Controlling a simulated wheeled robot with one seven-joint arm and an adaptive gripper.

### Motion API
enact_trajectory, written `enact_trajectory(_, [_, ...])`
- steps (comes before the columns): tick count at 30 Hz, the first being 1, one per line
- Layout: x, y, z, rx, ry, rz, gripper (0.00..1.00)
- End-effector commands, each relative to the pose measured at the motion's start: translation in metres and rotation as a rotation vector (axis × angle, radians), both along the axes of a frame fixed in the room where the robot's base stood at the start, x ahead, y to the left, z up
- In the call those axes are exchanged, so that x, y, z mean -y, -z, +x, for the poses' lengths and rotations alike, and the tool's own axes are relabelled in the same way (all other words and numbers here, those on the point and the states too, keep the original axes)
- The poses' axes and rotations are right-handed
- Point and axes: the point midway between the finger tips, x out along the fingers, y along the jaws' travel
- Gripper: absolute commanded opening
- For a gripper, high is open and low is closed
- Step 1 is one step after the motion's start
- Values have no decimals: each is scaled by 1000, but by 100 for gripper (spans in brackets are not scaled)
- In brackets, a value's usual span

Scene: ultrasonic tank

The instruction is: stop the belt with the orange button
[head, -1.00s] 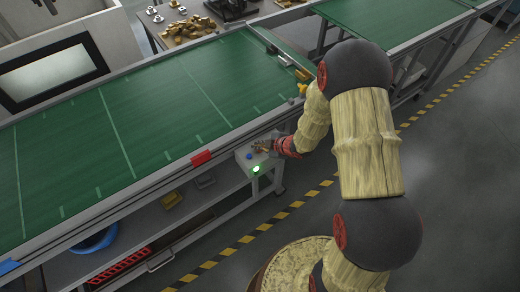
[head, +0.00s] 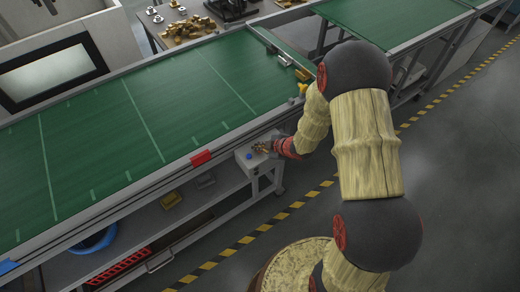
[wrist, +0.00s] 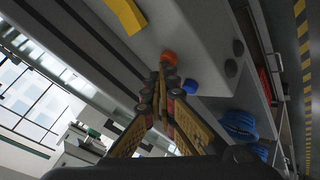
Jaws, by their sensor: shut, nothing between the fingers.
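The orange button (wrist: 169,57) is on the pale control box (head: 252,165), just beyond my fingertips in the wrist view. My gripper (wrist: 163,72) is shut and empty, its tips at or very near the button; I cannot tell whether they touch. In the head view my gripper (head: 263,147) is over the box and hides the orange button. A blue button (wrist: 190,86) sits beside the orange one and also shows in the head view (head: 249,155). The green belt (head: 150,95) runs behind the box, with pale cross lines. No green light shows on the box.
A red block (head: 202,158) is on the belt's near rail. Yellow and grey blocks (head: 171,200) and a blue coil (head: 95,240) lie on the shelf below. Dark round knobs (wrist: 231,68) are near the buttons. The floor to the right is clear.

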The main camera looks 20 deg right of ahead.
Motion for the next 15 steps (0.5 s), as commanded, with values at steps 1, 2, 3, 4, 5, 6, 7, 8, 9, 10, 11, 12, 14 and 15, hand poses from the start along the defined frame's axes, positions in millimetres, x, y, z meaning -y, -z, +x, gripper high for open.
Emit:
enact_trajectory(1, [0, 0, 0, -1, 0, -1, 0])
enact_trajectory(2, [0, 0, 0, -1, 0, -1, 0])
enact_trajectory(3, [0, 0, 0, -1, 0, -1, 0])
enact_trajectory(4, [0, -1, 0, -1, 0, -1, 0])
enact_trajectory(5, [0, -2, 0, -1, 0, -1, 0])
enact_trajectory(6, [0, -3, 0, -1, 0, -1, 0])
enact_trajectory(7, [0, -5, 0, -1, 0, -1, 0])
enact_trajectory(8, [0, -6, 0, -1, 0, -1, 0])
enact_trajectory(9, [0, -9, 0, 0, 0, 0, 0])
enact_trajectory(10, [0, -10, 0, 0, 0, 0, 0])
enact_trajectory(11, [0, -12, 0, 0, 0, 0, 0])
enact_trajectory(12, [0, -14, 0, 0, 0, 0, 0])
enact_trajectory(14, [0, -17, 0, 0, 0, 0, 0])
enact_trajectory(15, [0, -18, 0, 0, 0, 0, 0])
